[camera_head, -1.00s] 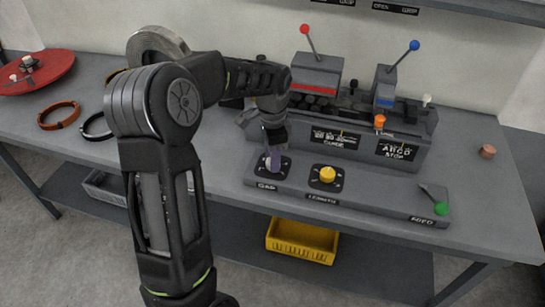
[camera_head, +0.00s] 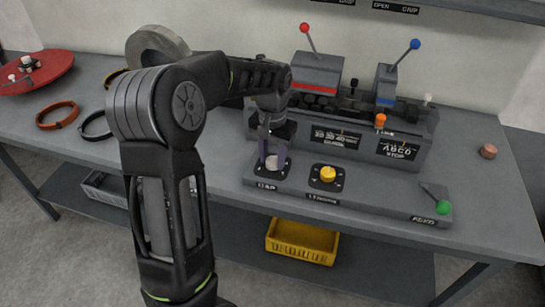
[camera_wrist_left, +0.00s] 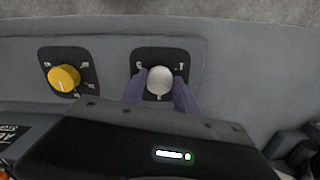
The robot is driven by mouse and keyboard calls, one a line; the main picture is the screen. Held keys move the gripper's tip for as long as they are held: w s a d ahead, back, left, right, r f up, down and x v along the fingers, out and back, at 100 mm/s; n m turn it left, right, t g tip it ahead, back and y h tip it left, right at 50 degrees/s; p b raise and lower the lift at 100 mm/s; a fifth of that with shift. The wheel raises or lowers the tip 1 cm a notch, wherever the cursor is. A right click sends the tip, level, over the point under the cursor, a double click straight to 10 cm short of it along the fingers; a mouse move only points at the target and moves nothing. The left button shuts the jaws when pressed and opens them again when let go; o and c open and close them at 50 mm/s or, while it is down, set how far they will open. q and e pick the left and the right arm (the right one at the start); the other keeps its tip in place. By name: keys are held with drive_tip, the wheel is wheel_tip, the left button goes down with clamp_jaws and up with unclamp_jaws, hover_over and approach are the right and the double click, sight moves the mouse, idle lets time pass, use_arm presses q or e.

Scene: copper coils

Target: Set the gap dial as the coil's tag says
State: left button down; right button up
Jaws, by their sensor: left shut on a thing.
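The gap dial has a pale round knob (camera_head: 274,162) on a black plate, with a label reading GAP below it, at the left end of the machine's front ledge. My left gripper (camera_head: 272,160) reaches down over it and is shut on the knob. In the left wrist view the purple fingers (camera_wrist_left: 160,88) lie on either side of the pale knob (camera_wrist_left: 159,79). The plate's marks are too small to read, and I cannot tell the knob's setting. A grey coil (camera_head: 158,42) stands at the back left, partly behind my arm; no tag shows on it. My right gripper is out of view.
A yellow dial (camera_head: 328,174) sits close to the right of the gap dial, also in the left wrist view (camera_wrist_left: 64,78). A green-tipped lever (camera_head: 442,207) is farther right. Red (camera_head: 305,28) and blue (camera_head: 414,44) levers rise behind. A yellow bin (camera_head: 302,241) sits below the table.

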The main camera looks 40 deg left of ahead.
sight(272, 160)
use_arm(q)
drive_tip(key=shift+n, duration=0.6)
drive_tip(key=c, duration=0.9)
unclamp_jaws()
drive_tip(key=shift+c, duration=0.2)
drive_tip(key=shift+r, duration=0.1)
wheel_tip(272, 160, up, 8)
drive_tip(key=shift+f+b, duration=0.15)
drive_tip(key=shift+b, duration=0.2)
